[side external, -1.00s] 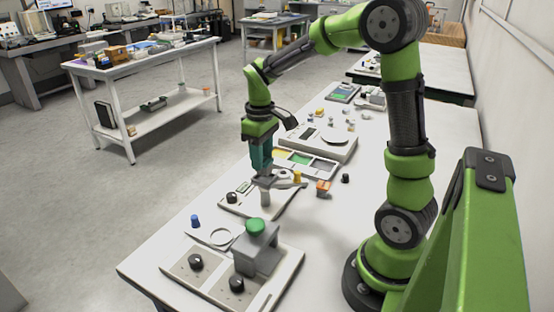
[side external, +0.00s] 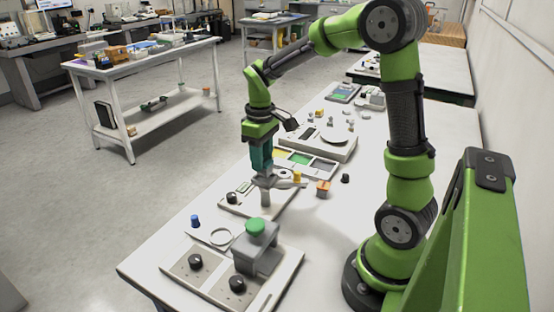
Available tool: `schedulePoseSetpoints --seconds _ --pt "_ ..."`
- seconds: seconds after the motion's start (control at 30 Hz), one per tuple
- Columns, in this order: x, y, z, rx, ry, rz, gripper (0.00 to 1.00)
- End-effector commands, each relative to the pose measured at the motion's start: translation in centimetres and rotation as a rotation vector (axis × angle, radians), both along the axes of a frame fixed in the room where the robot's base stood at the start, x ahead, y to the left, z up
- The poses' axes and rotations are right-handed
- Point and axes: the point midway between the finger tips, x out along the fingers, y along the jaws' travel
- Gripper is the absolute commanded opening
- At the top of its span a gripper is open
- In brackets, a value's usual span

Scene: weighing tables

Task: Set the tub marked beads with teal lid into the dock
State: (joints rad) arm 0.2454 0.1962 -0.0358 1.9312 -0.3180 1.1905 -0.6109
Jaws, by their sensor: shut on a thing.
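My gripper (side external: 265,181) points down over a pale device base (side external: 240,205) in the middle of the near table. Its jaws are shut on a small grey thing (side external: 266,197) that is partly hidden by the fingers. I cannot read any label or make out a teal lid on it at this size. I cannot tell whether its bottom touches the base. Which fixture is the dock is not clear in this view.
A pale panel with black knobs (side external: 195,262) and a grey block with a green button (side external: 256,226) stand in front. A blue piece (side external: 195,220) and an orange box (side external: 323,188) are nearby. A compartment tray (side external: 325,166) and a scale (side external: 337,134) stand behind.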

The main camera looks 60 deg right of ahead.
Motion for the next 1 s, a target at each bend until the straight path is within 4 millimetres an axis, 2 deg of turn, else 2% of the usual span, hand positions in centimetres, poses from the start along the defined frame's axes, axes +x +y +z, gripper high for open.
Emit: schedulePoseSetpoints --seconds 1.0 --pt "0.0 0.0 -1.6 0.0 0.0 -0.001 0.09"
